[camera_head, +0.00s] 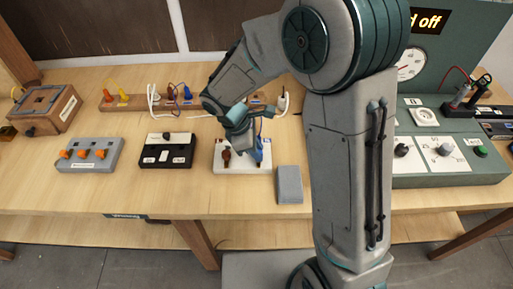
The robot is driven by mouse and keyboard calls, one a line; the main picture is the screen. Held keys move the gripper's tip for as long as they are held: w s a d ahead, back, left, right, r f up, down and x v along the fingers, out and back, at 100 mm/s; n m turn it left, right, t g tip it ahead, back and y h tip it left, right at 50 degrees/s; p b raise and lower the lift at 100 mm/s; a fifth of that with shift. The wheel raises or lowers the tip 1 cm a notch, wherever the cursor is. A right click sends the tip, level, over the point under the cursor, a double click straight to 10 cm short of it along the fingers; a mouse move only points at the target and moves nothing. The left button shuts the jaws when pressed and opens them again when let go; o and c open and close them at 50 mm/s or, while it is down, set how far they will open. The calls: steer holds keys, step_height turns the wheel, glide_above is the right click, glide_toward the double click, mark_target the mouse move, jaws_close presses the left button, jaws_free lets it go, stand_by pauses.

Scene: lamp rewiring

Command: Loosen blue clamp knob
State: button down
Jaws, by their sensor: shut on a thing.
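A white terminal block (231,169) sits on the wooden table in the middle of the view. A brown knob (227,158) stands at its left side, and the blue clamp knob (260,151) shows at its right side. My gripper (250,150) reaches down over the block and is shut on the blue clamp knob. The gripper's links hide part of the knob and the back of the block. The exact finger contact is too small to see.
A grey pad (289,185) lies right of the block. A black switch box (167,150) and a grey box with orange levers (90,155) stand left. A green test panel (450,172) stands right, its display ending in "d off". My arm hides much of the middle right.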

stand_by(0.4)
steer(key=c, duration=1.5)
jaws_free()
steer(key=v, duration=1.4)
steer(key=shift+b, duration=0.3)
steer(key=shift+f, duration=0.1)
steer(key=s+d+m+t+y, duration=0.1)
steer(key=s+d+m+y, duration=0.1)
steer(key=s+d+m, duration=0.4)
steer(key=s+d+m+t+y, duration=0.2)
steer(key=s+d+m, duration=0.5)
steer(key=d+m, duration=0.4)
steer(key=shift+s+d+r+m, duration=0.25)
steer(key=shift+d+m, duration=0.05)
steer(key=shift+d, duration=0.1)
